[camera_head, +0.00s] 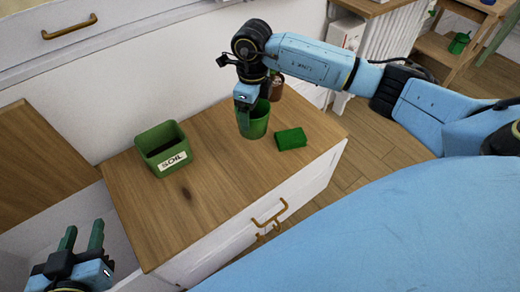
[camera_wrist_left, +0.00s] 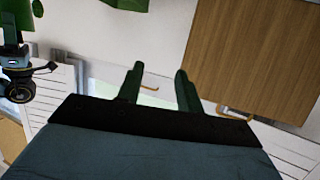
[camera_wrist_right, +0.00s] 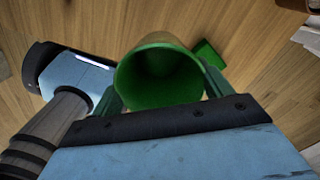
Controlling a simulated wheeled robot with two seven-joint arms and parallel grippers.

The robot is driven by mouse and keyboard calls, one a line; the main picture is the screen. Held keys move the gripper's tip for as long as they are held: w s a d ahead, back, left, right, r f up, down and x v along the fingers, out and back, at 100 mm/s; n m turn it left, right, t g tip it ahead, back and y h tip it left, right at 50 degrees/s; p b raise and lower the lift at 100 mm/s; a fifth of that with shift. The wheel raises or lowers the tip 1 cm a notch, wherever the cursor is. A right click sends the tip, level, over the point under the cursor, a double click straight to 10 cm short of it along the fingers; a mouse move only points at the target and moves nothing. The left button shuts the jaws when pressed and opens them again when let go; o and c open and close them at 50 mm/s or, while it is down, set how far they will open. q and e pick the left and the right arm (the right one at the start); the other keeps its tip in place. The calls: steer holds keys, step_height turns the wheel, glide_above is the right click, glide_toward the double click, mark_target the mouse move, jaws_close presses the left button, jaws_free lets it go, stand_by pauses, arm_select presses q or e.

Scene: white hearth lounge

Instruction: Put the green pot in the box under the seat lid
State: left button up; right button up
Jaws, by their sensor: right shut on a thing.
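The green pot (camera_head: 257,122) is at the far part of the wooden cabinet top, with my right gripper (camera_head: 245,104) shut on its rim from above. In the right wrist view the empty pot (camera_wrist_right: 160,78) sits mouth toward the camera between the fingers. I cannot tell whether its base touches the top. The wooden seat lid (camera_head: 38,150) stands raised at the left, and the white box (camera_head: 75,222) beneath it is open. My left gripper (camera_head: 82,238) is open and empty, over or beside the box. The lid (camera_wrist_left: 250,45) also shows in the left wrist view.
A green SOIL bin (camera_head: 164,148) stands on the wooden top (camera_head: 215,190), left of the pot. A green block (camera_head: 290,139) lies just right of the pot. A brown pot (camera_head: 277,88) stands behind it. The front middle of the top is clear.

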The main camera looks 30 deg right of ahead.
steer(key=f+m, duration=0.1)
steer(key=m, duration=0.1)
steer(key=d+f+m+b, duration=0.1)
steer(key=f+m, duration=0.1)
steer(key=d+f+m, duration=0.1)
steer(key=m, duration=0.1)
steer(key=shift+s+f, duration=0.1)
steer(key=shift+f, duration=0.15)
steer(key=shift+d+f, duration=0.1)
steer(key=shift+f, duration=0.1)
steer(key=shift+m, duration=0.3)
steer(key=shift+f+b, duration=2.35)
steer(key=shift+f, duration=2.55)
arm_select(q)
steer(key=s+r+t+h, duration=0.2)
steer(key=r+t, duration=0.4)
steer(key=r, duration=0.2)
steer(key=s+d+r+t+h, duration=0.1)
steer(key=s+r+t+h, duration=0.1)
steer(key=r+t, duration=0.4)
step_height(320, 180, up, 3)
steer(key=shift+d+f, duration=0.2)
steer(key=shift+s, duration=0.1)
